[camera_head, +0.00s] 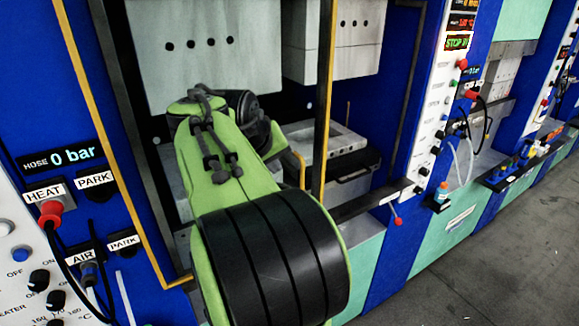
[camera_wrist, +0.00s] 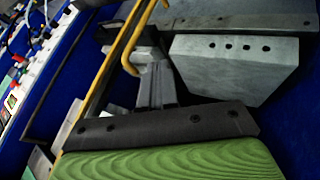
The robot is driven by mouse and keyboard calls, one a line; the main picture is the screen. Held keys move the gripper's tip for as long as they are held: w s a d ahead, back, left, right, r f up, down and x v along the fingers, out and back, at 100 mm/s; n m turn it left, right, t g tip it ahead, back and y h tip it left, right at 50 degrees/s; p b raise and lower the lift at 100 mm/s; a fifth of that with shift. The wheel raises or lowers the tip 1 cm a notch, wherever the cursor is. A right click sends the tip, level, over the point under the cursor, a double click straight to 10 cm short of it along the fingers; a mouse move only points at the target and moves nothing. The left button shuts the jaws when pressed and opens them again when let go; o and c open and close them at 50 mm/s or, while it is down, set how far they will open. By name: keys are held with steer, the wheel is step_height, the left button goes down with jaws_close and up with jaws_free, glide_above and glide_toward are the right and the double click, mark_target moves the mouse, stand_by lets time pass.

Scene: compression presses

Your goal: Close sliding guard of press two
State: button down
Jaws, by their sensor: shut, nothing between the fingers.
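The press in front of me has pale upper blocks with dark holes (camera_head: 200,43) and a blue frame. A yellow-edged upright bar (camera_head: 327,90), seemingly the edge of its sliding guard, stands right of my arm. A bent yellow handle (camera_head: 297,165) sits beside that bar; it also shows in the wrist view (camera_wrist: 127,62). In the wrist view my gripper's grey fingers (camera_wrist: 156,84) are shut and empty, with the tips just right of the handle's bent end. I cannot tell whether they touch it. No press number is readable.
Left is a blue panel with a "0 bar" display (camera_head: 72,156), HEAT and AIR plugs and cables. Right of the opening stands a white control column (camera_head: 437,110) with a red knob and hoses. A pale block (camera_wrist: 235,65) lies close to my fingers. Grey floor (camera_head: 500,265) is clear.

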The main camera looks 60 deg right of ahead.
steer(key=shift+s+d+f, duration=0.25)
steer(key=shift+s+d, duration=0.05)
steer(key=shift+d, duration=0.6)
steer(key=shift+s+d+f, duration=0.2)
steer(key=shift+s+d, duration=0.1)
steer(key=shift+d, duration=0.55)
steer(key=shift+s+d+f, duration=0.25)
steer(key=shift+s+d, duration=0.05)
steer(key=shift+d, duration=0.6)
